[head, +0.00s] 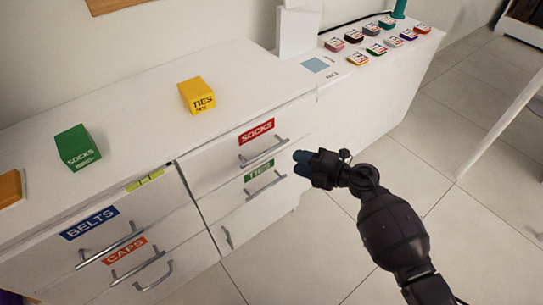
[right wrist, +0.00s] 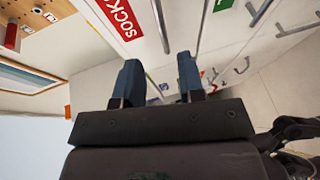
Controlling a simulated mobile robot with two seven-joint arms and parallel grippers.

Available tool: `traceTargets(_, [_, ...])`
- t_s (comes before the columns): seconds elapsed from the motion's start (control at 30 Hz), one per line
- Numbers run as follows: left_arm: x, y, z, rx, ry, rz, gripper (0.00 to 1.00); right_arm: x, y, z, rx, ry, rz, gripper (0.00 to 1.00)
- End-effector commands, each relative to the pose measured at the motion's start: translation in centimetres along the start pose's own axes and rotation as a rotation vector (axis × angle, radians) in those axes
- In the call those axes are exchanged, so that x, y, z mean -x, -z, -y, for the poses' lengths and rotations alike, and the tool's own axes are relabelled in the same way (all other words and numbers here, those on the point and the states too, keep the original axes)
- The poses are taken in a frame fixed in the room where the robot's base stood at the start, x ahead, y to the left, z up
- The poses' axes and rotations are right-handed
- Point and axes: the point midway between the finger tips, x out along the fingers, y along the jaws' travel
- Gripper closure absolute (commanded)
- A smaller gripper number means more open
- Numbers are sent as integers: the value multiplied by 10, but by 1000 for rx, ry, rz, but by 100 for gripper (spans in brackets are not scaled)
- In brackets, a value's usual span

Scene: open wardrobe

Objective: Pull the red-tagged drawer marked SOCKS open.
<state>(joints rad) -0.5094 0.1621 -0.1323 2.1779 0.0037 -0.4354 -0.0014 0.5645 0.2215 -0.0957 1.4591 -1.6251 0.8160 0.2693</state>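The SOCKS drawer carries a red tag (head: 257,132) and a grey bar handle (head: 264,153) on the upper right front of the white cabinet. It looks shut. My right gripper (head: 303,158) is just right of that handle in the head view, apart from it, with dark blue fingers. In the right wrist view the two fingers (right wrist: 160,82) stand apart with nothing seen between them. The red tag (right wrist: 120,18) and the handle (right wrist: 160,25) lie beyond the fingertips there. My left gripper is not in view.
Below is a drawer with a green TIES tag (head: 259,170) and its own handle. BELTS (head: 89,223) and CAPS (head: 124,251) drawers are to the left. A green SOCKS box (head: 77,147) and a yellow TIES box (head: 197,96) stand on top. Floor (head: 385,175) in front is clear.

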Motion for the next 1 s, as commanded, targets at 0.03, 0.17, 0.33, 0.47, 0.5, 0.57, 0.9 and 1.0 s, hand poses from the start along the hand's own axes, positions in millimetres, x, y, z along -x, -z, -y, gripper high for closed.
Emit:
traceTargets(0.03, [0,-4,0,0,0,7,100,-3,0,1,-1,-1,-1,64])
traceTargets(0.17, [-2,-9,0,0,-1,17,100,-17,1,3,-5,-1,-2,64])
traceTargets(0.33, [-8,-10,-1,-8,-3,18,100,-45,1,5,-8,1,-3,64])
traceTargets(0.47, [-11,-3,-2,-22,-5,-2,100,-68,1,6,-8,1,-3,64])
traceTargets(0.5, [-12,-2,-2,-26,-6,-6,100,-74,1,6,-8,1,-3,64])
traceTargets(0.57, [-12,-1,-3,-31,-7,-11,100,-82,1,5,-7,1,-2,64])
traceTargets(0.9, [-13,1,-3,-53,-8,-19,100,-107,0,1,-2,0,0,64])
traceTargets(1.0, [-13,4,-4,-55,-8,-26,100,-107,0,0,-1,-1,0,64])
